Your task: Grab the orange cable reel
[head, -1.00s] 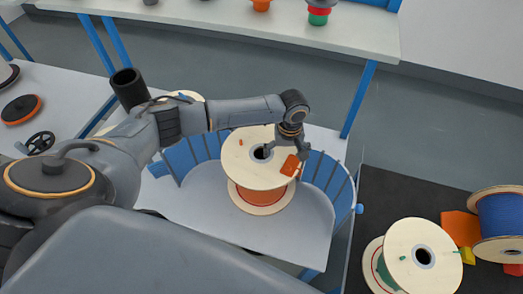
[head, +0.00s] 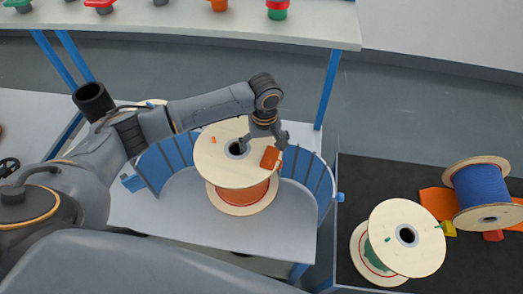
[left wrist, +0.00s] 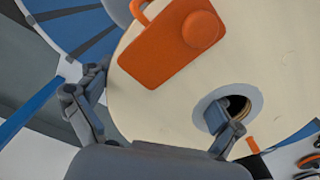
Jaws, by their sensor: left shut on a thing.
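The orange cable reel (head: 215,163) stands on end inside a curved blue slatted holder, with pale wooden flanges and orange cable between them. An orange tag (head: 271,156) is on its top flange, also large in the left wrist view (left wrist: 168,42). My left gripper (head: 264,142) is at the top flange. In the left wrist view my left gripper (left wrist: 160,95) has one finger in the centre hole and the other at the flange's outer rim, shut on the flange across that span. Part of the lower reel is hidden beneath the top flange. My right gripper is not in view.
The blue slatted holder (head: 310,180) curves around the reel on a light table (head: 280,235). On a dark surface at right lie a green cable reel (head: 395,220) and a blue cable reel (head: 482,188). A white shelf (head: 180,35) with small parts runs along the back.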

